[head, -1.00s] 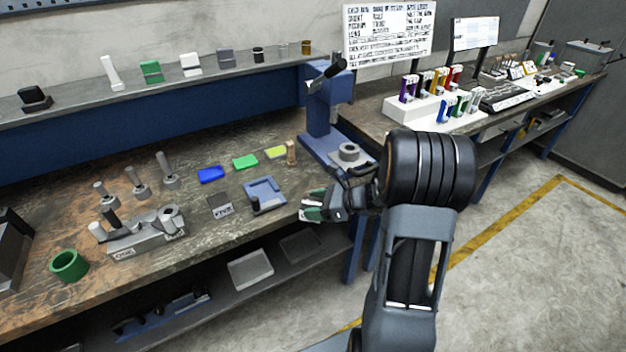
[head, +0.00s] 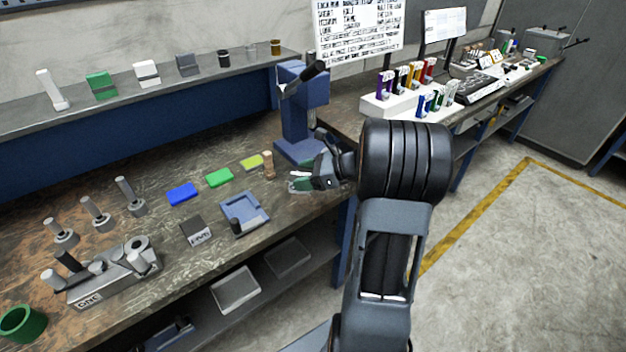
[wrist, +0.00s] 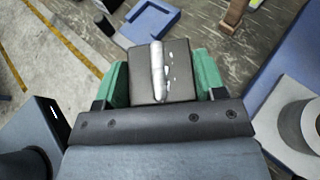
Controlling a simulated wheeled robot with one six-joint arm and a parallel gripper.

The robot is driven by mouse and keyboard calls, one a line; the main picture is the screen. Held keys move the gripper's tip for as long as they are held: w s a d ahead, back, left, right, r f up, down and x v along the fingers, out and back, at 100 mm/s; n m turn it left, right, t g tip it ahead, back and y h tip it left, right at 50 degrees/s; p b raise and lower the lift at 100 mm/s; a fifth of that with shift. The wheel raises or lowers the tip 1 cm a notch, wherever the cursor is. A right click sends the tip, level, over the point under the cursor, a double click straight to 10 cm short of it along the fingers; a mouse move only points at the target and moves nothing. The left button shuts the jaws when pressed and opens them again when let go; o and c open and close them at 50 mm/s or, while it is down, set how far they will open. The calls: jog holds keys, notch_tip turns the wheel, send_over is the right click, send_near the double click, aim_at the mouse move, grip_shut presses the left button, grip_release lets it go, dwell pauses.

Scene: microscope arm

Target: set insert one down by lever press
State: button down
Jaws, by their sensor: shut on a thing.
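My gripper (head: 302,183) hangs over the bench's front edge, just in front of the blue lever press (head: 296,115). The press stands upright with its dark lever (head: 304,78) slanting up to the right. In the wrist view, my green fingers are shut on a dark grey block (wrist: 144,82) with a shiny metal pin on its face; I cannot tell whether this is insert one. The press base (wrist: 262,80) with a grey ring (wrist: 312,122) lies to the right in the wrist view, apart from the block. In the head view my gripper and arm hide the ring.
A blue square fixture (head: 256,207), a labelled dark block (head: 193,228) and a tan peg (head: 268,166) stand to the left. Blue, green and yellow pads (head: 182,193) lie behind. A grey fixture block (head: 105,284) with pins is further left. Open floor (head: 500,270) is at the right.

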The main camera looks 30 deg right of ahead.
jog(key=w+f, duration=0.1)
jog(key=f, duration=0.1)
jog(key=w+f, duration=0.1)
jog(key=w, duration=0.1)
jog(key=w+f, duration=0.2)
jog(key=shift+w+a+f, duration=0.1)
jog(key=shift+a+f, duration=0.25)
jog(key=shift+a, duration=0.05)
jog(key=shift+w+f, duration=0.1)
jog(key=shift+f, duration=1.5)
jog(key=shift+f, duration=0.1)
jog(key=shift+f, duration=0.1)
jog(key=shift+c, duration=1)
grip_release()
jog(key=shift+f, duration=0.1)
